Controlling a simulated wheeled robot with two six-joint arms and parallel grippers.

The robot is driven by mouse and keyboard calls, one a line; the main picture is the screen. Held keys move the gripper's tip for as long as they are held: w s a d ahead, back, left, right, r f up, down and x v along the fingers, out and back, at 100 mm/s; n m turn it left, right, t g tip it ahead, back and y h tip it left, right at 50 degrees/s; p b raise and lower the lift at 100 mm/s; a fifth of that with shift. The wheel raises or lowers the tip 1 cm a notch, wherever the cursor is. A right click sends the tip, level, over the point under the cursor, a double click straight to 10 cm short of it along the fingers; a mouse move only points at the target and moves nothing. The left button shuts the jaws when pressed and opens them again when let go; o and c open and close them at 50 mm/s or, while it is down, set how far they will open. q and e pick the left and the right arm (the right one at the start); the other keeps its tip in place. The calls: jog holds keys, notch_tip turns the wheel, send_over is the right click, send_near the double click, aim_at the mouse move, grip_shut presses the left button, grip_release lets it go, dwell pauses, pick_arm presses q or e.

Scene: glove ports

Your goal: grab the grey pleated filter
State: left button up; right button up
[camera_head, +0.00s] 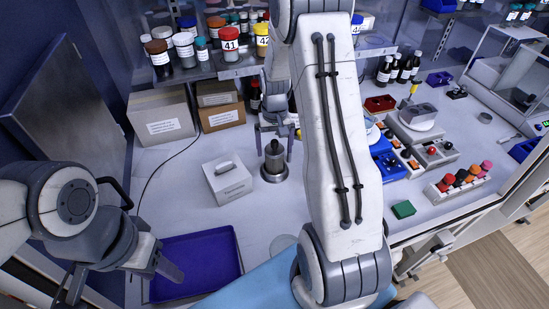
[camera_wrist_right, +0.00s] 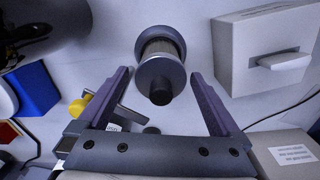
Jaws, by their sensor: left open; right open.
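The grey pleated filter (camera_head: 274,166) stands upright on the white bench, just right of a white box. In the right wrist view the filter (camera_wrist_right: 160,47) has wide round end caps and a ribbed middle. My right gripper (camera_head: 274,155) is open, and its two fingers show on either side of the filter's upper part in the head view. In the right wrist view the fingertips (camera_wrist_right: 161,74) flank the near end cap with gaps on both sides; I see no contact. My left gripper (camera_head: 122,287) is open and empty at the lower left, by a blue tray.
The white box (camera_head: 228,182) with a handle stands close left of the filter. The blue tray (camera_head: 205,262) lies at the front left. Cardboard boxes (camera_head: 222,117) and a shelf of jars stand behind. A blue bin (camera_head: 388,168) and small racks lie to the right.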

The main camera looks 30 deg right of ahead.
notch_tip(320, 180, down, 3)
jog(key=shift+s+f+p, duration=0.1)
jog(key=shift+f+p, duration=0.05)
jog(key=shift+p, duration=0.75)
jog(key=shift+f, duration=0.6)
jog(key=c, duration=1.5)
